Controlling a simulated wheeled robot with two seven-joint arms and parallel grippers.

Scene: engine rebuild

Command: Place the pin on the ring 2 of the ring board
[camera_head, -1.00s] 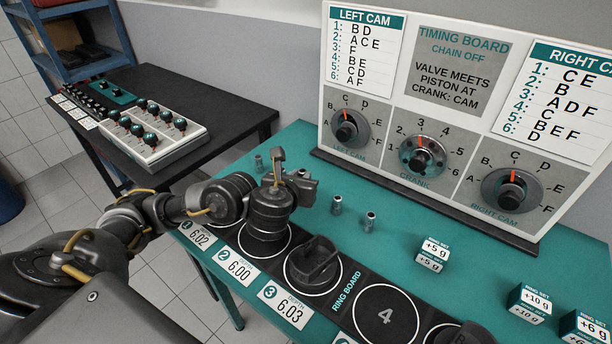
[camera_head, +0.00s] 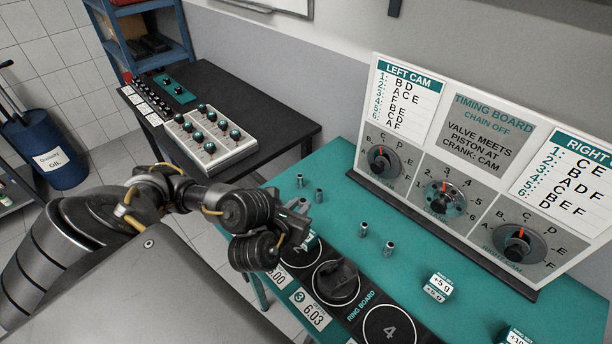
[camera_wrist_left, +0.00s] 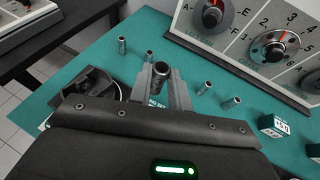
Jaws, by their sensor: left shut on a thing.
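My left gripper (camera_head: 303,208) is over the near-left part of the ring board (camera_head: 364,310). In the left wrist view its fingers (camera_wrist_left: 163,82) are shut on a small grey metal pin (camera_wrist_left: 162,70), held upright with its hollow top showing. My gripper mostly hides the pin in the head view. Ring 2 (camera_head: 302,265) of the board shows partly below my gripper, with a teal-and-white marking in it. I cannot tell whether the pin touches anything below. My right gripper is not in view.
Several loose pins (camera_head: 363,228) stand on the teal table beyond the board. A dark piston (camera_head: 336,281) sits on ring 3; ring 4 (camera_head: 389,331) is empty. The timing board (camera_head: 482,155) stands behind. A weight box (camera_head: 437,287) is at the right.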

